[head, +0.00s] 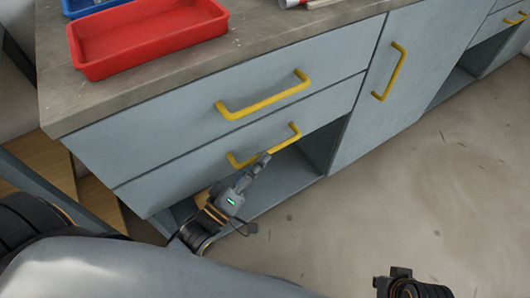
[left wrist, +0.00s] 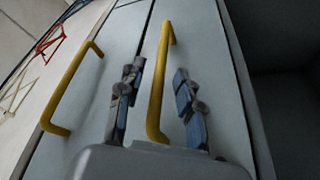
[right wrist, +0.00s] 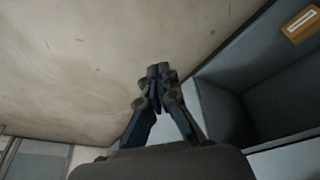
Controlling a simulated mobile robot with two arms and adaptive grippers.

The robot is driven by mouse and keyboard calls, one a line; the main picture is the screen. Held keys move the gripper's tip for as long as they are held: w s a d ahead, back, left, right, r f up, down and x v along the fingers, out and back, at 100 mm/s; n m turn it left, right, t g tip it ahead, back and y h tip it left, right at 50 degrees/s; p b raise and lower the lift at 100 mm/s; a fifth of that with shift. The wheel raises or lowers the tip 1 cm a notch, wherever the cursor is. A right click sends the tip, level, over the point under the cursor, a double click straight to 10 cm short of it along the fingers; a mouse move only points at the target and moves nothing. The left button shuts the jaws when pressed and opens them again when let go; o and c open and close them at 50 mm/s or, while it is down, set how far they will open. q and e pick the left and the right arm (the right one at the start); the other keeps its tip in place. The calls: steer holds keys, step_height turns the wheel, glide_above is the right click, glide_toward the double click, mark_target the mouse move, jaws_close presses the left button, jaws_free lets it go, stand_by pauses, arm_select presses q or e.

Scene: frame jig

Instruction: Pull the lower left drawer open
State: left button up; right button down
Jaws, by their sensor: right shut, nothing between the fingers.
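The lower left drawer (head: 165,186) is a grey-blue front that looks flush with the cabinet. It carries a yellow bar handle (head: 237,162), which also shows in the left wrist view (left wrist: 158,88). My left gripper (head: 262,163) is at this handle. In the left wrist view its two fingers (left wrist: 157,90) are apart, one on each side of the bar, with gaps visible. My right gripper (right wrist: 160,75) is shut and empty, its fingertips together above the floor. In the head view, part of the right arm's end shows at the bottom right.
The upper drawer (head: 150,135) has its own yellow handle (head: 265,97). A red tray (head: 150,45) and a blue tray (head: 88,5) sit on the worktop (head: 60,105). A cupboard door (head: 385,100) stands to the right, beside an open recess (head: 325,140). The floor (head: 400,190) in front is clear.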

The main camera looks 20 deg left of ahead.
arm_select(q)
steer(key=shift+x, duration=1.5)
steer(key=shift+c, duration=0.2)
jaws_close()
